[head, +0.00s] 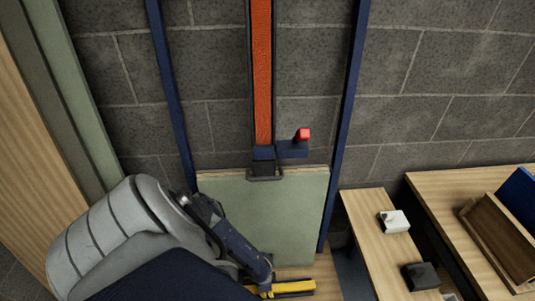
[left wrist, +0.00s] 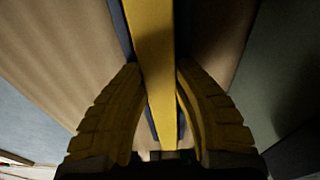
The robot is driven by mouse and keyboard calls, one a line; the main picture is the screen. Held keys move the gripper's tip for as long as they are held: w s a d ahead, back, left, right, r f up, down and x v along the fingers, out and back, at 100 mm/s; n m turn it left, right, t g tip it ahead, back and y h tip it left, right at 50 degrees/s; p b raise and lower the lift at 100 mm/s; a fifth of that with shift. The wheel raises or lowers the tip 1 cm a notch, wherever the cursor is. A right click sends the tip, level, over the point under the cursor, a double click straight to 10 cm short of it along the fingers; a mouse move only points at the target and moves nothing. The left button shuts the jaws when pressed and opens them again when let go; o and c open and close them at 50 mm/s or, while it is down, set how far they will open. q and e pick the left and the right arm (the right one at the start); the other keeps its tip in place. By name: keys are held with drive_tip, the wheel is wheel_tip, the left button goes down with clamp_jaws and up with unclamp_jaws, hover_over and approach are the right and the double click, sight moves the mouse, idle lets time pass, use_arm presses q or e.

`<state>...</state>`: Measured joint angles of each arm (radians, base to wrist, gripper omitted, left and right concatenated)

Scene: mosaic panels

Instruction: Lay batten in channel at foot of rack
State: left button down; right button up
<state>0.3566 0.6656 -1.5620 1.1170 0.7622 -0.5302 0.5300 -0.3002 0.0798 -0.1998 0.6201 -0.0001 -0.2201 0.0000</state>
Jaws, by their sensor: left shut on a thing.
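The yellow batten (left wrist: 155,60) runs lengthwise through the left wrist view, between the two ridged fingers of my left gripper (left wrist: 160,110). The fingers are shut on it. Dark blue edges show on both sides of the batten, behind it; I cannot tell whether it lies in the channel or above it. In the head view my left gripper (head: 295,288) is low at the bottom edge, in front of the foot of the rack. The rack has two navy uprights (head: 345,125) with a pale green panel (head: 270,215) standing between them. My right gripper is not in view.
An orange vertical strip (head: 261,75) ends in a dark clamp at the panel's top edge, beside a red knob (head: 303,134). To the right, a wooden bench (head: 365,215) holds a white block (head: 393,221) and a black block (head: 420,276). A wooden tray (head: 475,230) stands farther right.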

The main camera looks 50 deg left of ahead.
use_arm(q)
drive_tip(key=shift+f, duration=0.1)
drive_tip(key=c, duration=1.1)
unclamp_jaws()
drive_tip(key=shift+c, duration=0.2)
drive_tip(key=shift+s, duration=0.1)
wheel_tip(320, 180, up, 13)
drive_tip(key=s, duration=0.1)
drive_tip(key=shift+a, duration=0.4)
drive_tip(key=shift+w+d+f, duration=0.15)
drive_tip(key=shift+w+f, duration=0.05)
drive_tip(key=shift+f, duration=1.95)
drive_tip(key=shift+w+d+f, duration=0.1)
drive_tip(key=shift+w+f, duration=0.1)
drive_tip(key=shift+f, duration=1.9)
drive_tip(key=shift+w+d+f, duration=0.15)
drive_tip(key=shift+w+f, duration=0.05)
drive_tip(key=shift+f, duration=1.95)
